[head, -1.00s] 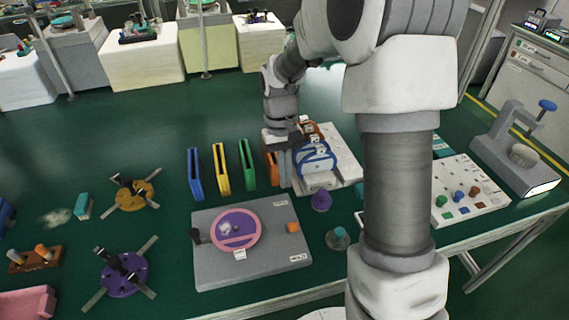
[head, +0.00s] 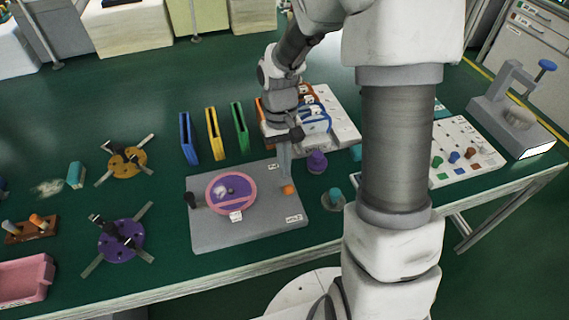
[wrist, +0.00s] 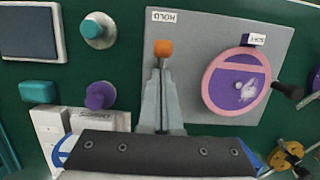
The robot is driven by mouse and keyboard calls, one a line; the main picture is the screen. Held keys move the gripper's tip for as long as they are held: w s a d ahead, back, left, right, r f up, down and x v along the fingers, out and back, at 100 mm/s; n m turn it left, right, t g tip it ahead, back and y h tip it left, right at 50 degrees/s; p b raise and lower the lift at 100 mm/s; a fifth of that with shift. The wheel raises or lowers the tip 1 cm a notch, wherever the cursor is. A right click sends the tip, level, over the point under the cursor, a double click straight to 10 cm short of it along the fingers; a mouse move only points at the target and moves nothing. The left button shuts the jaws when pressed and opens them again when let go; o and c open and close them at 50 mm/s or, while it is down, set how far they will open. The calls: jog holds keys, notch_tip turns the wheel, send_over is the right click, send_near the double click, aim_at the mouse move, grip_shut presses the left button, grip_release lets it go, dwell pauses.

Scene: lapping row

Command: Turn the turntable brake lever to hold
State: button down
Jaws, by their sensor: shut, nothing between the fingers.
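A grey plate (head: 255,236) on the green table carries a purple disc with a pink ring (head: 232,193). A black handle (head: 191,199) stands at the ring's left, also in the wrist view (wrist: 287,91). A small orange knob (head: 288,189) is on the plate's right part; in the wrist view it (wrist: 164,47) lies between the fingertips and a HOLD label (wrist: 165,17). Which part is the brake lever, I cannot tell surely. My gripper (head: 286,181) is shut and empty, fingers pointing down just behind the orange knob. The wrist view shows its fingertips (wrist: 161,68) close to the knob; contact is unclear.
Blue, yellow and green upright holders (head: 213,134) stand behind the plate. A purple knob (head: 317,162) and a teal-topped round piece (head: 334,199) are to its right. A purple fixture (head: 120,240) is to its left. A white rack (head: 340,120) is behind right.

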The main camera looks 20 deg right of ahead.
jog(key=shift+s+f+t+b, duration=0.1)
jog(key=shift+s+t+b, duration=0.45)
jog(key=shift+s+t, duration=0.1)
jog(key=shift+s, duration=0.55)
jog(key=shift+w, duration=0.1)
notch_tip(320, 180, up, 13)
jog(key=w+p, duration=0.3)
jog(key=p, duration=0.2)
jog(key=s+r+t+p, duration=0.2)
jog(key=s+r+t, duration=0.4)
jog(key=s+r, duration=0.8)
jog(key=shift+r+t+p, duration=0.35)
jog(key=shift+r, duration=0.05)
